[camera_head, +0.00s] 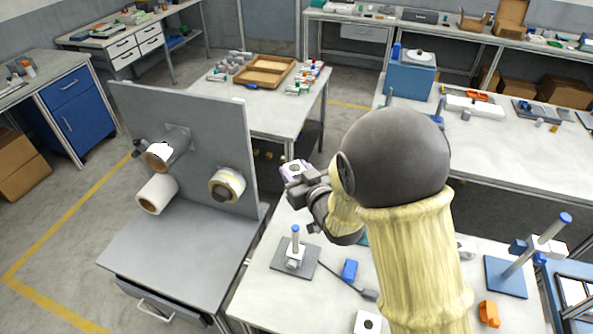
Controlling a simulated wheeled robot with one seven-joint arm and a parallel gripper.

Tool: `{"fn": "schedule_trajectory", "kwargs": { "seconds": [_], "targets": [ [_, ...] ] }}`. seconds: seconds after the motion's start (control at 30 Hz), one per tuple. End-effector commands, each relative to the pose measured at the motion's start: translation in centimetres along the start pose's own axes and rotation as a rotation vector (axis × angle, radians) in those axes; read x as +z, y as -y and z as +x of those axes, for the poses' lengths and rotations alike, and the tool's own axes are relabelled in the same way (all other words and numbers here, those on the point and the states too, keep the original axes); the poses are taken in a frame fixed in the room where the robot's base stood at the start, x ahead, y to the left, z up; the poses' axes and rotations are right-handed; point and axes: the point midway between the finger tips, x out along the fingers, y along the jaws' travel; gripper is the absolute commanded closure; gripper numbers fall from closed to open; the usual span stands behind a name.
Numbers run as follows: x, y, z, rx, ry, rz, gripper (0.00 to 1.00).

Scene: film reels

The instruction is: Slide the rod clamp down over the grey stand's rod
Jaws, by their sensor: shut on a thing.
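The grey stand (313,252) is a flat grey plate on the near table, with a short upright rod (295,240) topped in blue and a pale block at its foot. My gripper (300,177) is shut on a small pale lilac block with a dark spot, which I take to be the rod clamp (292,167). My gripper holds it in the air, above the stand in the picture and apart from the rod. The clamp's hole cannot be made out clearly, and my arm hides part of the table.
A blue stand (505,277) with a tilted-looking rod and clamp stands at the right. A blue block (350,270), a white block (368,322) and an orange part (489,313) lie on the table. A grey upright panel (225,130) with rolls stands at the left.

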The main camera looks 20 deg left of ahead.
Motion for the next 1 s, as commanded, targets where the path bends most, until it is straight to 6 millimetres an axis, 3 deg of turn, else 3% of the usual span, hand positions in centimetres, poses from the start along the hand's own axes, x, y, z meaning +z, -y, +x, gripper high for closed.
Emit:
{"fn": "schedule_trajectory", "kwargs": {
  "seconds": [0.27,1.0],
  "targets": [
    [1.6,0.0,0.3,0.0,0.001,0.001,0.87],
    [8.5,-0.1,1.3,0.001,-0.002,0.001,0.87]
  ]
}}
